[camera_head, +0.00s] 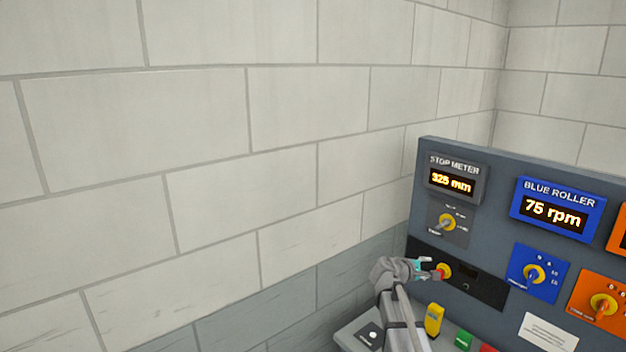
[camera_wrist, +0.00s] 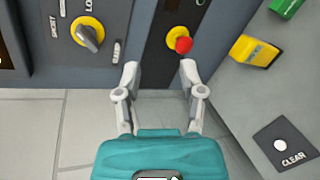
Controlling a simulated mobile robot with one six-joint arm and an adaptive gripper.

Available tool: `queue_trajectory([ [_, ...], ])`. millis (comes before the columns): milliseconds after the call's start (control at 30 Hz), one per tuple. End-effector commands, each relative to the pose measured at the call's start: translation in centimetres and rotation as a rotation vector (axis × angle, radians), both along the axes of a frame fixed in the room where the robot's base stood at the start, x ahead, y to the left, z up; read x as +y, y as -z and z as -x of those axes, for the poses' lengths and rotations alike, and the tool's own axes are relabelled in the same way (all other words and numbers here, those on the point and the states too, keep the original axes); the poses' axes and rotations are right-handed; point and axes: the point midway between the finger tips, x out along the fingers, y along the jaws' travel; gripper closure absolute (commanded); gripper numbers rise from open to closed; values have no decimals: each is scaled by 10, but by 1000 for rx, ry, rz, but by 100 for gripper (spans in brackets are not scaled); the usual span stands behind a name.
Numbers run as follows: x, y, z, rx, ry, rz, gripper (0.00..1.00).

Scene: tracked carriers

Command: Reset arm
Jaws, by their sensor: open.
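My gripper (camera_wrist: 159,75) is open and empty in the wrist view, its two fingers apart. Its fingertips are close to the control panel. A red knob on a yellow collar (camera_wrist: 181,42) on a black strip is just beyond the right fingertip; I cannot tell whether they touch. In the head view my arm reaches up from the bottom, and my gripper (camera_head: 432,270) is beside the yellow collar (camera_head: 444,270) on the black strip (camera_head: 480,285).
A grey selector (camera_wrist: 88,36), yellow switch (camera_wrist: 254,50), green button (camera_wrist: 286,6) and CLEAR button (camera_wrist: 280,145) are nearby. A block wall (camera_head: 200,130) stands left.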

Motion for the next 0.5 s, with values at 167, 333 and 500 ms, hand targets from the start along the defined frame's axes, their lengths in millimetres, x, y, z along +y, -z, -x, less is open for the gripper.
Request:
queue_trajectory([
  [167, 16, 43, 54, -52, 129, -278, 49],
  [333, 40, 80, 100, -77, 264, -533, 49],
  [500, 72, 112, 147, -73, 411, -773, 49],
])
